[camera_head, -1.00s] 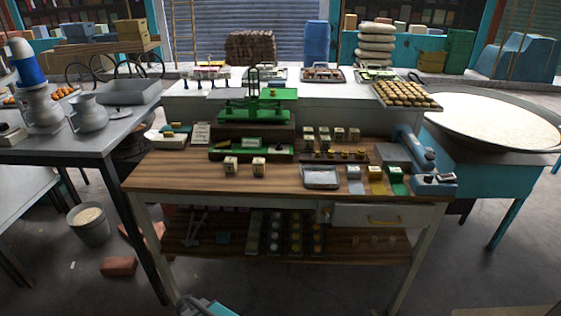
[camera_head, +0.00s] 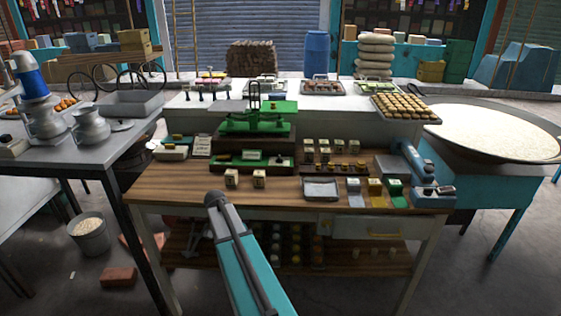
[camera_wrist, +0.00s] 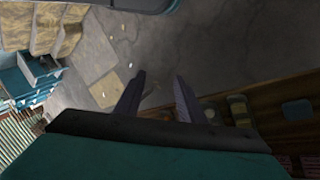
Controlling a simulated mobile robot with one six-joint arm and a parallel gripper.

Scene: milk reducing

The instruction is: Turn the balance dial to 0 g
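A green balance scale (camera_head: 254,122) with a dark upright post stands on a dark base at the middle-left of the wooden workbench (camera_head: 170,190). A green-edged strip with a pale label (camera_head: 252,155) sits at its front. I cannot make out a dial or its reading at this size. My gripper (camera_wrist: 158,75) shows in the wrist view with its two fingers apart and nothing between them. The wrist view shows floor and shelving, not the scale. In the head view my teal arm rises in front of the bench, below the scale and apart from it; the gripper cannot be made out there.
Two small cream blocks (camera_head: 245,179) stand on the bench in front of the scale. A grey tray (camera_head: 321,189), coloured pads and a blue device (camera_head: 432,194) lie to the right. Several small blocks sit behind the tray. A metal table (camera_head: 60,160) with jugs is at left.

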